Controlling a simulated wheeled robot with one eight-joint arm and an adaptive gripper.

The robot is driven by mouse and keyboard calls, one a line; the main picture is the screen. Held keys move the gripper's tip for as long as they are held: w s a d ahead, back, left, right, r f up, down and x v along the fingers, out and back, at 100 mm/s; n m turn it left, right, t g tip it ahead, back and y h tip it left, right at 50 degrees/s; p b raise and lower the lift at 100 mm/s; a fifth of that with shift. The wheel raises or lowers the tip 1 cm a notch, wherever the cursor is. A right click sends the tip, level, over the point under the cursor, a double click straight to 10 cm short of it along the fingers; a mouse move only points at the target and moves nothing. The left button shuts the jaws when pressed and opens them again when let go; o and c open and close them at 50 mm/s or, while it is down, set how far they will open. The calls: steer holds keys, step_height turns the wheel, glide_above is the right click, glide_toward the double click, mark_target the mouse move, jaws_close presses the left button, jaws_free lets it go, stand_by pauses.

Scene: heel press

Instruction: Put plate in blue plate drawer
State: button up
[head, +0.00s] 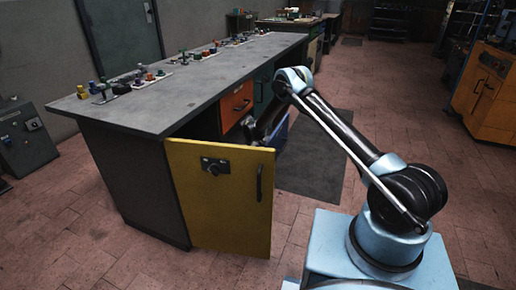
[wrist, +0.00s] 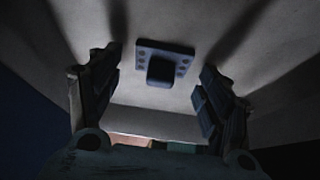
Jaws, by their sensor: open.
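A dark square plate (wrist: 166,67) with holes around its edge and a raised block in the middle lies on a pale grey surface in the wrist view. My gripper (wrist: 159,72) is open, with one finger on each side of the plate in the picture and a visible gap to both. Nothing is held. In the head view my gripper is largely hidden behind the open yellow door, and the plate cannot be seen there. A blue drawer front (head: 282,133) shows partly behind my arm; how far it is open cannot be told.
The yellow door (head: 218,195) stands swung out from the grey workbench (head: 210,80). An orange drawer (head: 237,105) and a green front (head: 263,90) are beside it. Several small coloured parts line the bench top. A dark mat (head: 315,165) lies on open floor.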

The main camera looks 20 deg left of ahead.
steer(key=d+v, duration=0.1)
steer(key=v, duration=1.1)
steer(key=shift+a, duration=0.45)
steer(key=shift+w+r, duration=0.1)
steer(key=shift+r, duration=0.1)
